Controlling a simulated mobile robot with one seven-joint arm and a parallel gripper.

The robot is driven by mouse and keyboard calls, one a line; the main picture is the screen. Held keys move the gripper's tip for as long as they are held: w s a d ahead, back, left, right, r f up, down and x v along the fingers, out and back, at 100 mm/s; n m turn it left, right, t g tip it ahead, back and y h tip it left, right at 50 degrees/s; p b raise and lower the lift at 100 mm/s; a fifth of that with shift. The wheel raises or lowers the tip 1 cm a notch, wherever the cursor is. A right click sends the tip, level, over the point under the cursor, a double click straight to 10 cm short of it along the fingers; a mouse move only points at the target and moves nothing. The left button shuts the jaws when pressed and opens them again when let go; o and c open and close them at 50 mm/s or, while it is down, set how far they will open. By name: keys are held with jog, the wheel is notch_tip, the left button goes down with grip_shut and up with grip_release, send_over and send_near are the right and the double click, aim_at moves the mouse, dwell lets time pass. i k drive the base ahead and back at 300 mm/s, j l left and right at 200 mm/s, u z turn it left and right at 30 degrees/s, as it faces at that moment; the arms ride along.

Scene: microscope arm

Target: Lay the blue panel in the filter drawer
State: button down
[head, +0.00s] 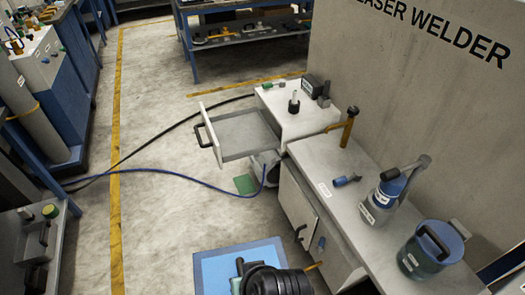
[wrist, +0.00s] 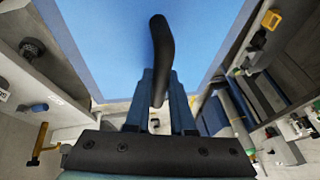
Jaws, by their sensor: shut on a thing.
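The blue panel (head: 212,268) is a flat light-blue sheet with a darker blue border, low in the middle of the head view. It fills the upper middle of the wrist view (wrist: 105,45), where its curved black handle (wrist: 160,50) shows. My gripper (wrist: 160,92) is shut on this handle, with a blue finger on each side. In the head view, my dark wrist covers the panel's right part. The filter drawer (head: 203,107) is pulled out from a white cabinet (head: 305,124), beyond the panel. It looks empty, with a grey floor and a black front handle.
A long grey bench (head: 335,165) on the right carries a blue-handled tool, a spray-type bottle (head: 382,200) and a blue-green canister (head: 432,250). A blue hose (head: 170,172) and black cable cross the floor. A green sheet (head: 245,184) lies below the drawer. Floor left of the drawer is mostly clear.

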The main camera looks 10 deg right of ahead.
aim_at(242, 133)
jog(key=i, duration=1.05)
jog(key=i+z, duration=0.15)
jog(key=i, duration=0.9)
